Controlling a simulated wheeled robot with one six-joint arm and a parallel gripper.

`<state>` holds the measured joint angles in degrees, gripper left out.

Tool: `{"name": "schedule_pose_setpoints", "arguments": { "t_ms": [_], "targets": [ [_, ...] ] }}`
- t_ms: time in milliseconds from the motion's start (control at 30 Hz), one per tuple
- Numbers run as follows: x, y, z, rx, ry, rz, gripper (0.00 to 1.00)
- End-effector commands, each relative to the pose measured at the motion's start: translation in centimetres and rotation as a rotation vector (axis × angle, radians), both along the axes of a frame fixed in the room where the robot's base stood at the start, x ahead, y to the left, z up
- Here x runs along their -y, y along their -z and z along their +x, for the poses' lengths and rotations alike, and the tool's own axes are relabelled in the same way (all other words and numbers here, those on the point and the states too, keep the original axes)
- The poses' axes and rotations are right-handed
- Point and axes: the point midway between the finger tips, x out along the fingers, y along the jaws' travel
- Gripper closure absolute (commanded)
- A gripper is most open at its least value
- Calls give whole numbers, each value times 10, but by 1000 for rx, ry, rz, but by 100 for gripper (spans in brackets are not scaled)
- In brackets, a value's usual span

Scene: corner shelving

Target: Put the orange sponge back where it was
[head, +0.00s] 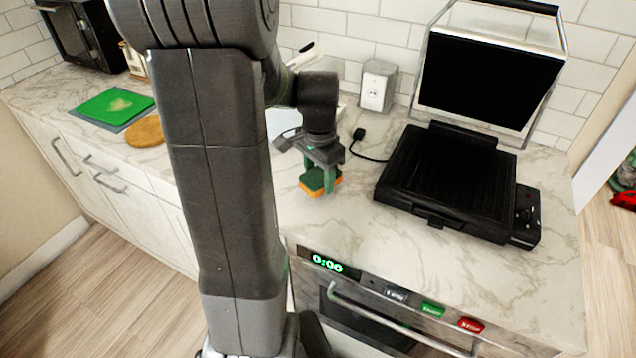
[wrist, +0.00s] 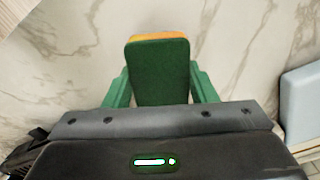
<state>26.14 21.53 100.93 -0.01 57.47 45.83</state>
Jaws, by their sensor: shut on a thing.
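The orange sponge (head: 321,187) has a dark green top layer and an orange lower layer. My gripper (head: 320,180) points down over the marble counter and is shut on the sponge, near the counter's front part above the oven. In the wrist view the sponge (wrist: 158,70) shows its green face, with an orange edge at the far end, between the two green fingers (wrist: 158,88). I cannot tell whether the sponge touches the counter.
A black grill (head: 450,180) with its lid raised stands to the right. A green board (head: 115,106) and a round wooden board (head: 146,131) lie at left. Marble around the sponge (head: 350,225) is clear.

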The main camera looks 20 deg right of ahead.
Motion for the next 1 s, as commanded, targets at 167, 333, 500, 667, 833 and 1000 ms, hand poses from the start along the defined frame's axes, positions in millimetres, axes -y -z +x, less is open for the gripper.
{"name": "schedule_pose_setpoints", "arguments": {
  "t_ms": [167, 333, 500, 667, 833, 1000],
  "targets": [
    [0, 25, 0, -3, 0, 1, 67],
    [0, 28, 0, 0, 0, 0, 67],
    [0, 29, 0, 0, 0, 0, 67],
    [0, 31, 0, 0, 0, 0, 35],
    [0, 31, 0, 0, 0, 0, 27],
    [0, 29, 0, 0, 0, 0, 27]
  ]
}}
